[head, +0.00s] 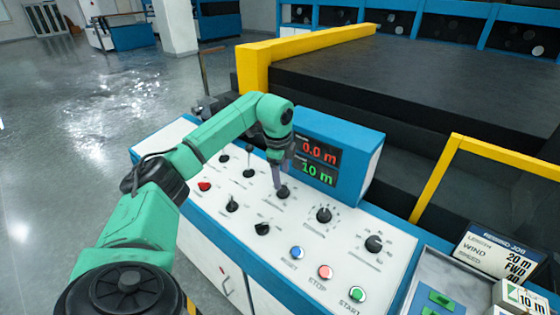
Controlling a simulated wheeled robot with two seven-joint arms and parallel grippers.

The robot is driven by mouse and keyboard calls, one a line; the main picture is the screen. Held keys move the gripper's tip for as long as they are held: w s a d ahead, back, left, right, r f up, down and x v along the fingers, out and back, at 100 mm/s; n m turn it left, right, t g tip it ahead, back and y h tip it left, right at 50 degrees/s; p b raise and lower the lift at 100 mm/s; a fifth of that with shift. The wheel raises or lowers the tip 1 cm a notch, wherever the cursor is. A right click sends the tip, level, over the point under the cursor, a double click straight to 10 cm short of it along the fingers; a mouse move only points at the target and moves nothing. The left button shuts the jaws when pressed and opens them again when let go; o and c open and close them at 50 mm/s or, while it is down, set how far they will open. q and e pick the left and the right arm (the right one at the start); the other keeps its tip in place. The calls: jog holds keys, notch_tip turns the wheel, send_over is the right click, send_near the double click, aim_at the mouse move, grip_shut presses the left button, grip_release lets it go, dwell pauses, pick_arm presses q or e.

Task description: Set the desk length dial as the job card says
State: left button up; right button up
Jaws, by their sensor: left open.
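The job card (496,257) at the lower right reads "REWIND JOB", length 20 m, wind FWD, and a speed figure that is partly cut off. The desk display (319,161) shows 0.0 m in red above 10 m in green. My left gripper (281,182) is open and points down at a black dial (284,193) just below the display. Its fingers are over or around this dial; I cannot tell whether they touch it. The dial's label is too small to read. My right gripper is out of view.
More black dials (324,215) (374,244) sit to the right on the desk (312,241), with several small switches to the left. Blue, red and green buttons line the front. A yellow-railed machine (305,49) stands behind. A small box marked 10 m (524,299) is at lower right.

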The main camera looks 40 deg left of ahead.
pick_arm(q)
notch_tip(320, 180, up, 9)
jog(key=s+b, duration=0.1)
jog(key=shift+s+d+f, duration=0.15)
jog(key=shift+s+d, duration=0.1)
